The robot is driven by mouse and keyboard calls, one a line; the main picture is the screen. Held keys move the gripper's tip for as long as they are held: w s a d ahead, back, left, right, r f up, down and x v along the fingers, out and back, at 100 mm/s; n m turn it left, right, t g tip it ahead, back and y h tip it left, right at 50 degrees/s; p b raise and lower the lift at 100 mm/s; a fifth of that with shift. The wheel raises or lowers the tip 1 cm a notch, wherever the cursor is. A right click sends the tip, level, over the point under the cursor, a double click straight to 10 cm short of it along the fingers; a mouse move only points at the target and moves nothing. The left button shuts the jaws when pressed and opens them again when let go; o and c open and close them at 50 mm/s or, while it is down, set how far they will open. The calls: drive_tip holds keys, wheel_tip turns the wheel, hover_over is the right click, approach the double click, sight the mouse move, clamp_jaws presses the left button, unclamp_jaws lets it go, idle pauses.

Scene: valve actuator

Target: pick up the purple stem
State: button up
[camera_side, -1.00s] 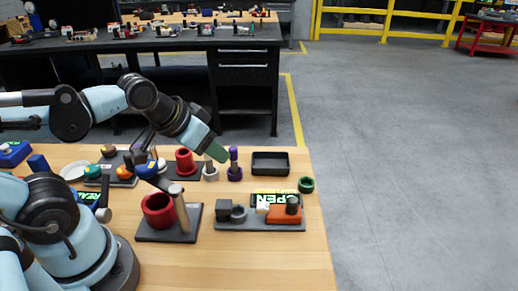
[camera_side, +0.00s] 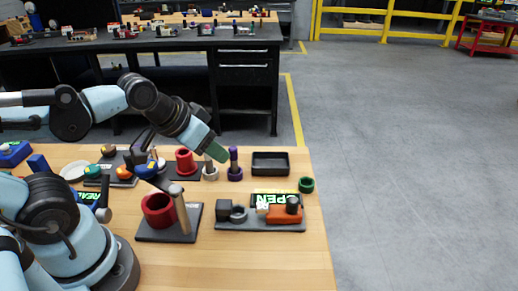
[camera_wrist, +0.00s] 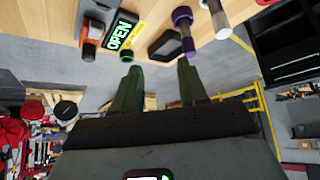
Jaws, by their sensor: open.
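The purple stem (camera_side: 233,158) stands upright in a purple ring at its base, near the back of the wooden table. In the wrist view, which shows the table at the top, the stem (camera_wrist: 187,38) appears just beyond the tip of the right-hand finger, not centred between the fingers. My gripper (camera_side: 220,156) has green fingers and points down and right, its tip just left of the stem's upper part in the side view. In the wrist view my gripper (camera_wrist: 156,72) is open, with nothing seen between its fingers.
A pale stem in a white ring (camera_side: 210,174) stands close on the left. A red cylinder (camera_side: 185,161) is farther left. A black tray (camera_side: 270,163) lies to the right. A green ring (camera_side: 306,184) and a grey plate with an OPEN sign (camera_side: 277,198) are nearer the front right.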

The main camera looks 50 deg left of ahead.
drive_tip(key=shift+o, duration=1.1)
drive_tip(key=m+g, duration=0.1)
drive_tip(key=g, duration=0.2)
approach(236, 158)
drive_tip(key=a+r, duration=0.1)
drive_tip(key=shift+x, duration=6.1)
clamp_jaws()
